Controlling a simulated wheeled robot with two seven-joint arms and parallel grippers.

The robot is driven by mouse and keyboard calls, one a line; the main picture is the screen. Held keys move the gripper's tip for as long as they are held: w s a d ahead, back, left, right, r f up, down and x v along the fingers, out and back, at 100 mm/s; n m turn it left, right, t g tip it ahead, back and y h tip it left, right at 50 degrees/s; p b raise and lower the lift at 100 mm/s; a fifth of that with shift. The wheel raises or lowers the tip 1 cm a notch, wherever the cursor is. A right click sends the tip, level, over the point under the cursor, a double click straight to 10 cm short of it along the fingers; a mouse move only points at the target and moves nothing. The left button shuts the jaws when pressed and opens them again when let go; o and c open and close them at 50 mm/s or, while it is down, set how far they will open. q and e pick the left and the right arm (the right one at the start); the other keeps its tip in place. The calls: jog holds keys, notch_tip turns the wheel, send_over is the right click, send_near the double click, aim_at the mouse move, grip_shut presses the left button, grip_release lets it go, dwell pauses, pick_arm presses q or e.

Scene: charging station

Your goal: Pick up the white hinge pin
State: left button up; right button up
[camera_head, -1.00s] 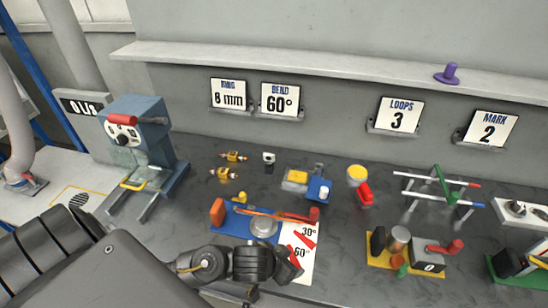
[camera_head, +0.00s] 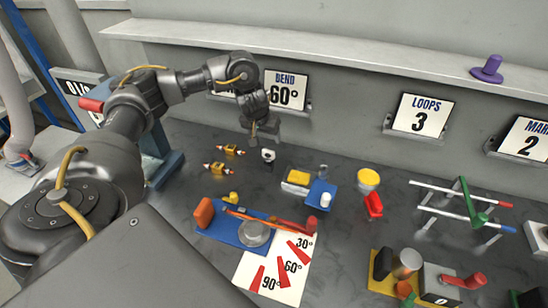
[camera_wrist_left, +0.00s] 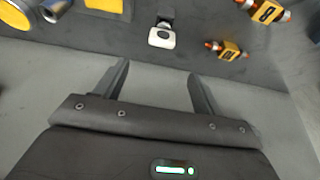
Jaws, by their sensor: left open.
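A small white piece with a dark spot, which I take to be the white hinge pin (camera_head: 268,155), stands on the dark bench. In the left wrist view the white piece (camera_wrist_left: 162,37) lies just beyond the fingertips, slightly right of the middle. My left gripper (camera_head: 264,134) is above and close to it, pointing down. In the left wrist view the gripper (camera_wrist_left: 158,70) has its two fingers spread, with nothing between them. My right gripper is not in view.
Two orange-yellow parts (camera_head: 231,150) lie left of the white piece. A yellow-and-blue block set (camera_head: 321,192) stands to its right. The blue bending fixture (camera_head: 218,230) is nearer me. The wall, shelf (camera_head: 360,60) and BEND sign (camera_head: 286,89) are close behind the gripper.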

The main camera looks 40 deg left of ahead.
aim_at(268, 151)
pick_arm(q)
jog(key=f+b, duration=0.2)
jog(key=f, duration=0.2)
jog(key=shift+w, duration=0.2)
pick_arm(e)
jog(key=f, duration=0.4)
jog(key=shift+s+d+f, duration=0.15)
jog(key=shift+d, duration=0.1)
pick_arm(q)
jog(key=shift+w+f+b, duration=0.1)
jog(key=shift+f+b, duration=0.25)
jog(key=x, duration=0.5)
jog(key=shift+a, duration=0.1)
jog(key=shift+s+x, duration=0.15)
jog(key=shift+x, duration=1.15)
jog(key=shift+s+x, duration=0.15)
jog(key=shift+x, duration=1.15)
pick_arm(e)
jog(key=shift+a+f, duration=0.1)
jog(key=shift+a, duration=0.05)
pick_arm(q)
jog(key=shift+c, duration=0.4)
jog(key=c, duration=1)
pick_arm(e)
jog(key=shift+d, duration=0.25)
